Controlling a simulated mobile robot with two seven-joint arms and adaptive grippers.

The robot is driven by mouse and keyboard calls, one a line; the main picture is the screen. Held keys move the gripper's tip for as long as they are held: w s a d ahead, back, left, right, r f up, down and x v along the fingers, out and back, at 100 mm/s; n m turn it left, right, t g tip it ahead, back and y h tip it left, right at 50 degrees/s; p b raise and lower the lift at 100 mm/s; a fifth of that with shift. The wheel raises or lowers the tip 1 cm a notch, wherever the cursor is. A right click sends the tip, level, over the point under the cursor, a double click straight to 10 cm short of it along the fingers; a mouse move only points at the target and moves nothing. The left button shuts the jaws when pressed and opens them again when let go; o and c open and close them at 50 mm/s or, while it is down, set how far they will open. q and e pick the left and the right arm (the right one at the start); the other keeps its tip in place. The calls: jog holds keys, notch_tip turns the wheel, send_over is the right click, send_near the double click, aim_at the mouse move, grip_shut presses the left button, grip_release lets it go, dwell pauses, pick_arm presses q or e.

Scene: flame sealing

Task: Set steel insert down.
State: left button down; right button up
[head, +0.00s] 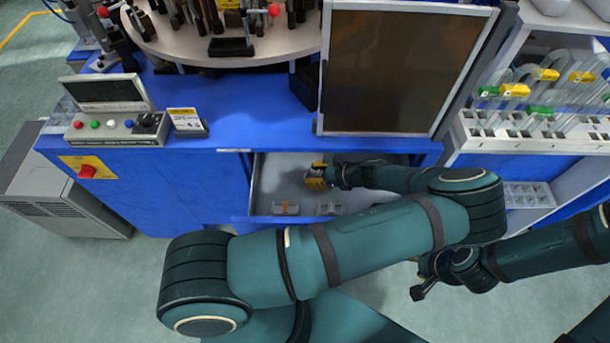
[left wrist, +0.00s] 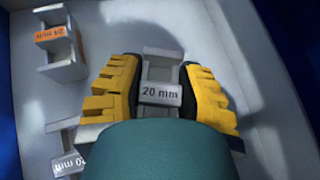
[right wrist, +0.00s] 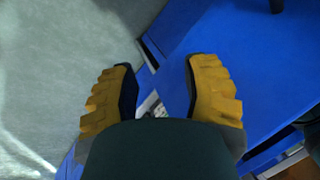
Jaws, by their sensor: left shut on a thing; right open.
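My left gripper (head: 317,180) reaches into the open drawer (head: 270,172). In the left wrist view its yellow fingers (left wrist: 160,90) are shut on a grey steel insert labelled 20 mm (left wrist: 160,95). The insert's lower part is hidden, and I cannot tell whether it touches the drawer floor. An insert with an orange 24 mm label (head: 285,208) stands near the drawer's front; it also shows in the left wrist view (left wrist: 60,50). Another grey insert (head: 330,209) stands to its right. My right gripper (head: 422,290) is open and empty, outside the drawer; its fingers show in the right wrist view (right wrist: 162,95).
Above are a control box (head: 115,125), a small yellow sign (head: 186,121), a round tool table (head: 230,45) and a dark framed panel (head: 400,70). A white rack (head: 535,140) with glass tubes stands at right.

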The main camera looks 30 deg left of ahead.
aim_at(310, 175)
pick_arm(q)
jog(key=b+x, duration=0.1)
jog(key=x, duration=0.3)
jog(key=shift+f, duration=0.1)
jog(key=shift+f, duration=0.1)
jog(key=c, duration=0.7)
grip_release()
jog(key=shift+d+r, duration=0.2)
jog(key=shift+r, duration=0.05)
jog(key=p+v, duration=0.2)
jog(key=v, duration=0.9)
jog(key=shift+d+r, duration=0.2)
jog(key=shift+d, duration=0.05)
